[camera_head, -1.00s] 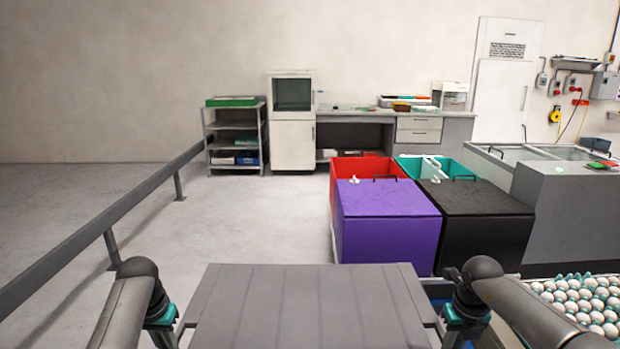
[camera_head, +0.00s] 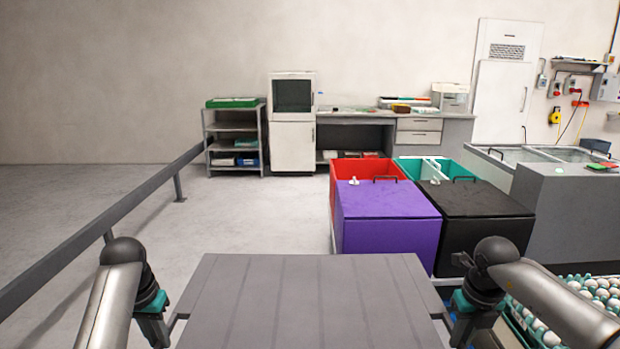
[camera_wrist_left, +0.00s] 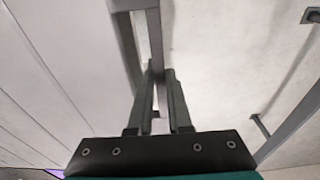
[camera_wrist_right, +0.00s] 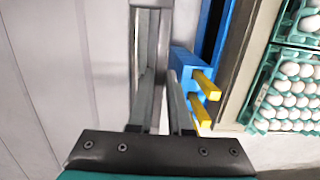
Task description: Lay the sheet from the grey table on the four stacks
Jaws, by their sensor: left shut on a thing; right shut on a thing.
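The sheet is a flat grey ribbed board (camera_head: 310,300) at the bottom middle of the head view, spanning between my arms. My left gripper (camera_head: 168,325) is shut on the bar handle at its left side; the left wrist view shows the fingers (camera_wrist_left: 160,100) around that bar, with the sheet (camera_wrist_left: 45,75) beside them. My right gripper (camera_head: 458,325) is shut on the handle at the right side; the right wrist view shows those fingers (camera_wrist_right: 158,105) and the sheet (camera_wrist_right: 65,60). Teal trays of white eggs (camera_head: 600,290) show at the lower right; whether they belong to the stacks I cannot tell.
A blue part with yellow prongs (camera_wrist_right: 185,70) is close beside my right fingers. Purple (camera_head: 385,220) and black (camera_head: 475,215) bins stand ahead. A grey rail (camera_head: 110,225) runs along the left. Bare floor (camera_head: 260,215) lies between rail and bins.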

